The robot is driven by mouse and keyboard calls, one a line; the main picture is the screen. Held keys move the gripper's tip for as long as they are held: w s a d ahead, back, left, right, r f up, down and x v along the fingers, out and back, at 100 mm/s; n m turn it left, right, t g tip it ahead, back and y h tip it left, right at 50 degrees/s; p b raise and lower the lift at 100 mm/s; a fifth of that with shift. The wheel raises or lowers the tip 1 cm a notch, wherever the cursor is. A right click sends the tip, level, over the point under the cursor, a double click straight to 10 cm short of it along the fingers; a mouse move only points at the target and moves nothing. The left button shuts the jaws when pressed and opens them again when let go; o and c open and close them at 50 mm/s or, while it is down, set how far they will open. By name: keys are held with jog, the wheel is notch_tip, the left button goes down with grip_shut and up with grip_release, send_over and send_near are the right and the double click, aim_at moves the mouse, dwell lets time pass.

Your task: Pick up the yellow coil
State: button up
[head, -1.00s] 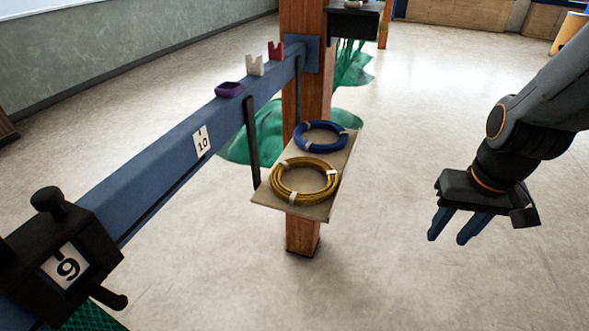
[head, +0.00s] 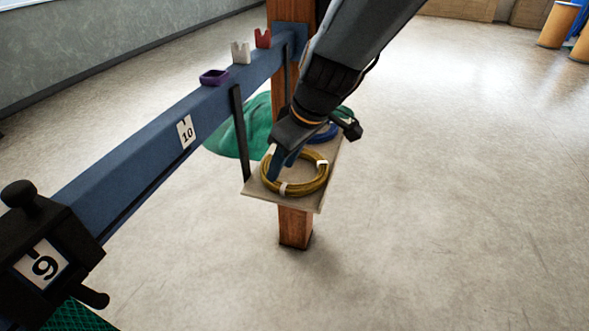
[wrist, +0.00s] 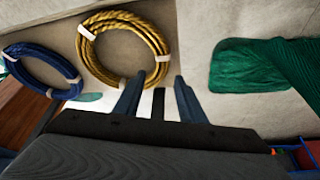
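The yellow coil (head: 313,184) is a ring of rope with white bands, lying on a small pale shelf (head: 256,193) on the wooden post. It also shows at the top of the wrist view (wrist: 160,45). My gripper (head: 277,172) points down at the coil's left side in the head view. In the wrist view, my gripper's two blue fingers (wrist: 159,82) are apart, one tip by the inside of the ring and one outside it, with the rope's edge between them. I cannot tell whether they touch the rope. My arm hides part of the coil and shelf.
A blue coil (head: 326,134) lies behind the yellow one, also seen in the wrist view (wrist: 60,68). A blue beam (head: 140,150) with a black clamp (head: 45,240) runs along the left. The floor right is open.

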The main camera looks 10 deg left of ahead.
aim_at(277, 182)
jog(key=x, duration=0.2)
jog(key=p+x, duration=0.1)
jog(key=x, duration=0.1)
jog(key=shift+s+d+f, duration=0.15)
jog(key=shift+s+d, duration=0.05)
jog(key=shift+d, duration=0.1)
jog(key=shift+w+a+f, duration=0.15)
jog(key=shift+a+f, duration=0.05)
jog(key=shift+f, duration=0.35)
jog(key=shift+c, duration=0.2)
grip_shut()
